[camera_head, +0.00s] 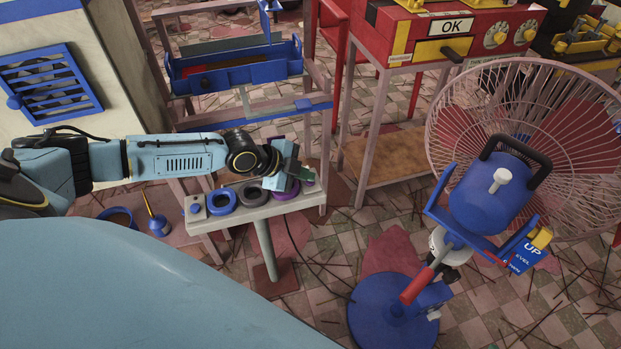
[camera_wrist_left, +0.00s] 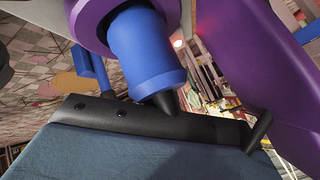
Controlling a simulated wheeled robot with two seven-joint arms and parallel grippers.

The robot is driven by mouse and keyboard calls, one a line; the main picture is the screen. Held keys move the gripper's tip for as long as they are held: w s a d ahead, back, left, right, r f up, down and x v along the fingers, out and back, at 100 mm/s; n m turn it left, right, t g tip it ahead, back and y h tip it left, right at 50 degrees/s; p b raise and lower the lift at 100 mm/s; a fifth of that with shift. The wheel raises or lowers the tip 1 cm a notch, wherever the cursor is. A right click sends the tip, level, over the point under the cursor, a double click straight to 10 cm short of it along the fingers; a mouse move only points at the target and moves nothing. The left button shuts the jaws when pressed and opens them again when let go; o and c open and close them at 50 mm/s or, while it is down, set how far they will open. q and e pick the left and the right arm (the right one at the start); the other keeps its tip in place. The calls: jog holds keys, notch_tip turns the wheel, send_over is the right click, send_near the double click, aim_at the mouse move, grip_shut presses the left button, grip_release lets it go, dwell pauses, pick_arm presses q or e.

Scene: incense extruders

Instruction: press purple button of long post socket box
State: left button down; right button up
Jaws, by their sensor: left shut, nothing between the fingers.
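The long post socket box (camera_head: 240,215) is a pale grey bar on a post, left of centre in the head view. On its top are a blue button (camera_head: 195,208) at the left end, a blue ring socket (camera_head: 221,202) and a dark grey ring socket (camera_head: 252,194). My right gripper is out of view.
A large caged fan (camera_head: 540,140) and a blue-based stand (camera_head: 385,312) are to the right. A blue tray (camera_head: 235,68) on a frame is behind the box. A red OK machine (camera_head: 445,35) stands at the back. Large purple surfaces (camera_wrist_left: 255,75) and a blue cylinder (camera_wrist_left: 145,48) fill the wrist view.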

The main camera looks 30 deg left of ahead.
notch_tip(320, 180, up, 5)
jog(key=p, duration=0.5)
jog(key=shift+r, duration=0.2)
jog(key=shift+p, duration=0.3)
